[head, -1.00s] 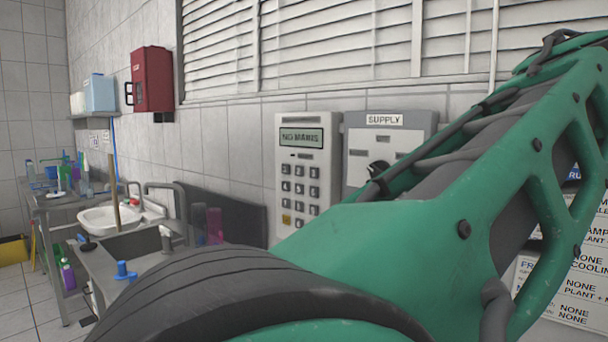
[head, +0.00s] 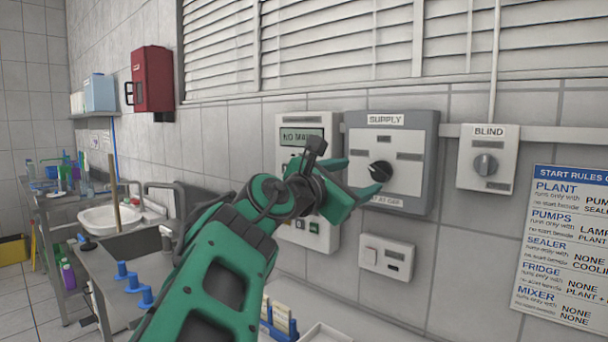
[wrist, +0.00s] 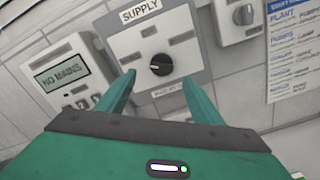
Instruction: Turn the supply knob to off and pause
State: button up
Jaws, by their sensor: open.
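The SUPPLY box (head: 419,180) is a grey panel with a light face on the tiled wall. Its round black knob (head: 380,172) has a pale pointer mark; in the wrist view the knob (wrist: 161,65) has its mark toward the left. Small label plates sit above and to either side of the knob, and one below; their text is too small to read, apart from part of the lower one. My gripper (head: 362,178) is open and empty in front of the box. In the wrist view its two green fingers (wrist: 156,93) point at the panel, apart from each other, below and either side of the knob.
A keypad panel (head: 288,160) reading NO MAINS is left of the box, partly behind my gripper. A BLIND switch box (head: 488,158) and a rules poster (head: 560,240) are to the right. A small white wall plate (head: 386,258) is below. A sink counter (head: 125,250) stands left.

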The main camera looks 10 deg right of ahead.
aim_at(378, 171)
jog(key=x, duration=0.9)
jog(key=shift+w+d, duration=0.1)
jog(key=shift+d, duration=0.3)
jog(key=c, duration=1)
